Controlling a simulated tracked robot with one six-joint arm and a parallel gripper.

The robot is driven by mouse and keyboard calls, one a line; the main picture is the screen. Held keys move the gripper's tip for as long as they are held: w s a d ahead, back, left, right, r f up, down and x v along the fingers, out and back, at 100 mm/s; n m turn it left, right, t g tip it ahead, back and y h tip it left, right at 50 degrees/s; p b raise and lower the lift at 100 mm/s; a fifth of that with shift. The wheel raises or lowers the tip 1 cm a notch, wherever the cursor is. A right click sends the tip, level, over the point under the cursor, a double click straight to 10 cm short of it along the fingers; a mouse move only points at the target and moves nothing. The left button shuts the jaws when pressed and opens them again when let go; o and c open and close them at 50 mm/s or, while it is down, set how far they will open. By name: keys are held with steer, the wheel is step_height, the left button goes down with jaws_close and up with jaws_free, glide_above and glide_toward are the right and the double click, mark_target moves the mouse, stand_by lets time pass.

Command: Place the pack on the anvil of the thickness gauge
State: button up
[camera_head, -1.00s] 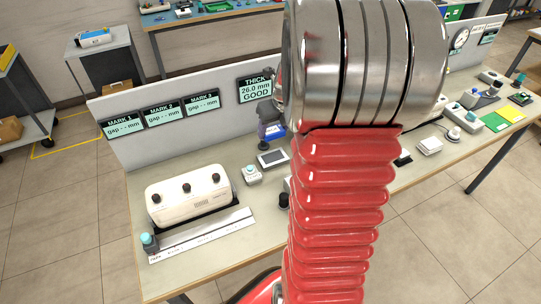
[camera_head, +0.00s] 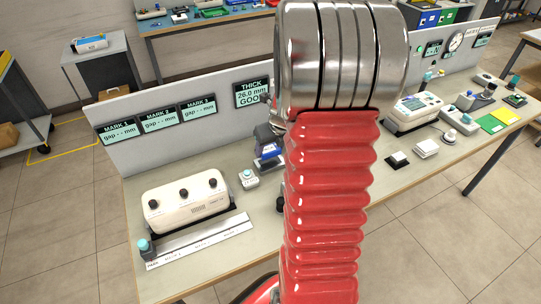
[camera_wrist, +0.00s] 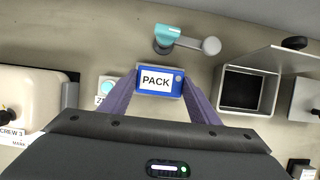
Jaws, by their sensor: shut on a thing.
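The pack, a blue block with a white label reading PACK (camera_wrist: 155,81), sits between the two purple fingers of my gripper (camera_wrist: 160,92) in the wrist view. My gripper is shut on it. A teal and grey part, apparently of the thickness gauge (camera_wrist: 182,40), shows just beyond the pack. The anvil is hidden, and I cannot tell whether the pack touches it. In the head view a dark and blue shape, apparently my gripper with the pack (camera_head: 268,150), shows left of my arm, partly hidden. The thickness display (camera_head: 252,94) reads 26.0 mm GOOD.
A button with a teal top (camera_wrist: 107,88) is close left of the pack. An open grey box with a raised lid (camera_wrist: 248,90) stands to the right. A white device with dark knobs (camera_head: 186,200) and a long ruled strip (camera_head: 200,240) lie at the bench's left.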

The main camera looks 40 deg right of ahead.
mark_target(272, 152)
steer(key=shift+f, duration=1.9)
steer(key=o, duration=1.1)
steer(key=shift+v, duration=6.05)
steer(key=shift+s, duration=0.1)
